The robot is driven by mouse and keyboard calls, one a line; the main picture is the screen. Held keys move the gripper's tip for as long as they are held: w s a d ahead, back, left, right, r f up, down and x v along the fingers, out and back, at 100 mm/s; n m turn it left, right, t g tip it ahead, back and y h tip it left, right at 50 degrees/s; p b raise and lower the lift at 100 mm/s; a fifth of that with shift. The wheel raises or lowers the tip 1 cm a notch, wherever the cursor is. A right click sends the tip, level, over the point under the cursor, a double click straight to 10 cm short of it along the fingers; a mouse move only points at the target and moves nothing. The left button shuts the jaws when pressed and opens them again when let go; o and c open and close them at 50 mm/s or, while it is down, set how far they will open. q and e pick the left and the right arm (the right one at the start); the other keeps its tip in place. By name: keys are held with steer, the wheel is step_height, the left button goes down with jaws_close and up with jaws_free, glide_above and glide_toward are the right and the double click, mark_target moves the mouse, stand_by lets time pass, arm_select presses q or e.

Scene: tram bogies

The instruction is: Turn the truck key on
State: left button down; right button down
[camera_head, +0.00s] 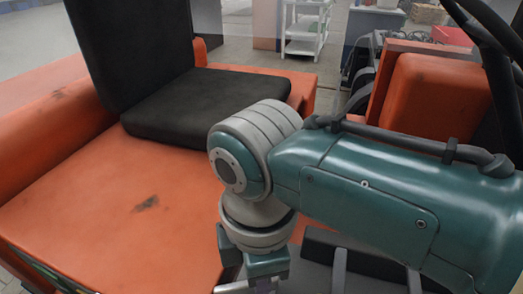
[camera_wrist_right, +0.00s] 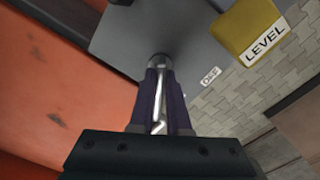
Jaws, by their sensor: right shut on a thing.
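In the right wrist view, my right gripper (camera_wrist_right: 160,78) has its two dark fingers closed around a shiny metal key (camera_wrist_right: 159,98). The key's far end meets a small dark round lock (camera_wrist_right: 159,61) on a grey panel (camera_wrist_right: 187,22). The fingers hide most of the key, so I cannot tell which way it is turned. A small white label (camera_wrist_right: 210,76), seemingly reading OFF, sits right of the lock. In the head view, the teal right arm reaches down beside the orange truck body, and its fingertips are out of sight. My left gripper is in neither view.
A yellow block (camera_wrist_right: 245,25) marked LEVEL stands right of the lock. The orange body (camera_head: 130,205) carries a black seat (camera_head: 205,103). Dark pedals (camera_head: 345,260) lie below the right arm. A white shelf cart (camera_head: 305,28) stands at the back, with paved floor around.

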stand_by(0.6)
steer(key=c, duration=0.9)
jaws_free()
step_height(320, 180, up, 10)
steer(key=shift+p, duration=1)
steer(key=shift+s, duration=0.1)
